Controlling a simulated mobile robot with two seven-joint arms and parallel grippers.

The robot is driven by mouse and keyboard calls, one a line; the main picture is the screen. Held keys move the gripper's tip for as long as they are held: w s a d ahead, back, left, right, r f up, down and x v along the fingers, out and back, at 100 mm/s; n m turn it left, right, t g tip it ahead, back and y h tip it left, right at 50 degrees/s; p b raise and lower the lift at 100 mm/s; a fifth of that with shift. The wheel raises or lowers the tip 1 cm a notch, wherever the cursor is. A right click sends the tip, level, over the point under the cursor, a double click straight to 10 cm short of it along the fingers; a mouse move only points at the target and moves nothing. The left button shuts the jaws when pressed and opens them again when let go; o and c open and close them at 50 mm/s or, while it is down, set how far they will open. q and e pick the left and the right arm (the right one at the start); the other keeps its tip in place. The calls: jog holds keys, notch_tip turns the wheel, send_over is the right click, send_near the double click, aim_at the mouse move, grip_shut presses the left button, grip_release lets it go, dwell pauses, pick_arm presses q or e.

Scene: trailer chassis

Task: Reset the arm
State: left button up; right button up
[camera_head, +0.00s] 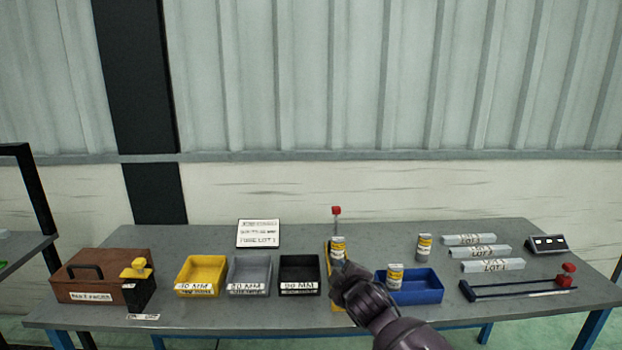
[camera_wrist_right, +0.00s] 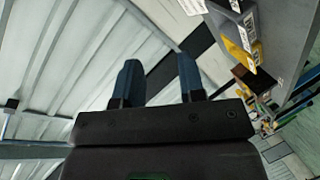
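My right arm comes in from the bottom of the head view, with its wrist and gripper (camera_head: 350,284) over the front middle of the table (camera_head: 230,324). In the right wrist view the two blue fingers of the right gripper (camera_wrist_right: 159,75) stand apart with nothing between them. The wrist view looks past them at the wall, with the table tilted at the upper right. My left gripper is not in view.
A blue bin (camera_head: 428,291) with a can (camera_head: 394,276) stands right of my gripper. Another can (camera_head: 338,246) shows behind my gripper, near a red-topped post (camera_head: 336,212). Black (camera_head: 299,270), grey (camera_head: 250,272) and yellow (camera_head: 203,270) bins stand left. Labelled grey bars (camera_head: 480,252) lie right.

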jog(key=s+d+f+m+g+h+b, duration=0.1)
jog(key=s+d+f+m, duration=0.3)
jog(key=s, duration=0.9)
jog(key=s+d+f+m+h, duration=0.1)
jog(key=s+d+f+m, duration=0.3)
jog(key=s+d+f, duration=0.5)
jog(key=s+d+f+m+g+h+b, duration=0.1)
jog(key=s+d+f+m, duration=0.4)
jog(key=s, duration=1.3)
notch_tip(320, 180, down, 4)
jog(key=shift+s+d+f+g+b, duration=0.25)
jog(key=shift+d+g+b, duration=0.05)
jog(key=shift+d, duration=0.75)
